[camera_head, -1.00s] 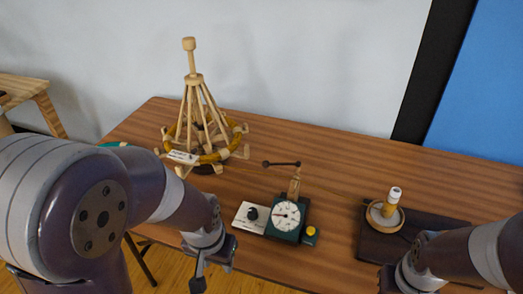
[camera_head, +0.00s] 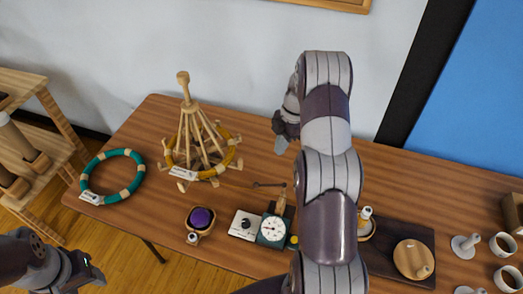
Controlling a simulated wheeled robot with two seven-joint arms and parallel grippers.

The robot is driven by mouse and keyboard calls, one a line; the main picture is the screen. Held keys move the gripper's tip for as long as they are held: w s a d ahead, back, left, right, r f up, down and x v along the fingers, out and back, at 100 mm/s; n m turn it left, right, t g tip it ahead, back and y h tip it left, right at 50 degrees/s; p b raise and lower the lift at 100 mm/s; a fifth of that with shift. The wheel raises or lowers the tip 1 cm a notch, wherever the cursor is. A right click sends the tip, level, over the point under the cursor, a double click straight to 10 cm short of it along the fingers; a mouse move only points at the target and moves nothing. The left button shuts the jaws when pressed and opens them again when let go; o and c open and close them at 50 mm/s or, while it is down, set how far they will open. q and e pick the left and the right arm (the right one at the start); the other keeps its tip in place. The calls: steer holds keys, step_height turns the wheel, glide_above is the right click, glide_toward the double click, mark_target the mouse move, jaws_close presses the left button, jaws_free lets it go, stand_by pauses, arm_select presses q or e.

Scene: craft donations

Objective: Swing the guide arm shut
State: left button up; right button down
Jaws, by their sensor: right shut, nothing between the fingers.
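The dark guide arm (camera_head: 268,184), a thin rod with a knob at its left end, points left from the top of a wooden post (camera_head: 281,203). The post stands at the back of a small dark green device with a white dial (camera_head: 272,231). My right gripper (camera_head: 283,138) is shut and empty, up and to the right of the rod, apart from it over the table's back part. My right arm hides the area right of the device. My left gripper (camera_head: 92,273) is low at the left, away from the device; its jaws are unclear.
A wooden swift with a yellow ring (camera_head: 198,150) stands left of the rod. A teal and tan ring (camera_head: 112,175) lies farther left. A purple ball in a wooden holder (camera_head: 201,218) and a white dial box (camera_head: 246,225) sit beside the device. A dark mat (camera_head: 384,266) lies right.

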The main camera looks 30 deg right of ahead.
mark_target(270, 185)
arm_select(q)
step_height(270, 185, up, 8)
steer(key=p, duration=0.6)
steer(key=shift+f+p, duration=0.15)
steer(key=shift+p, duration=0.15)
arm_select(e)
steer(key=a+f+n, duration=0.1)
steer(key=a+f, duration=0.5)
steer(key=f, duration=0.4)
steer(key=shift+s+f, duration=0.2)
steer(key=shift+d, duration=0.1)
